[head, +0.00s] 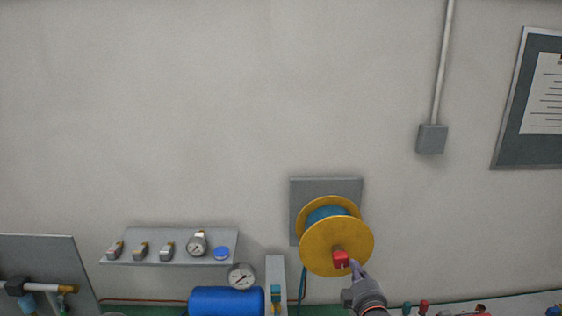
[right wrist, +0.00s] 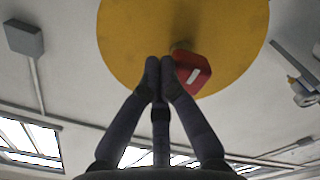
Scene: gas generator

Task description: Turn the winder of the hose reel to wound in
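The hose reel (head: 335,243) has yellow discs and blue hose, and hangs on a grey wall plate (head: 300,190). Its red winder (head: 341,258) sticks out from the front disc, low and right of the middle. My right gripper (head: 354,264) is just right of the winder in the head view. In the right wrist view the fingertips (right wrist: 160,66) are together with nothing seen between them. The red winder (right wrist: 192,74) is right beside the right-hand finger there; I cannot tell whether they touch. My left gripper is not in view.
A shelf (head: 175,260) with gauges and fittings is on the wall to the left. A blue tank (head: 226,301) and a grey post (head: 275,270) stand left of the reel. A wall box (head: 432,139) is up to the right. The wall above is clear.

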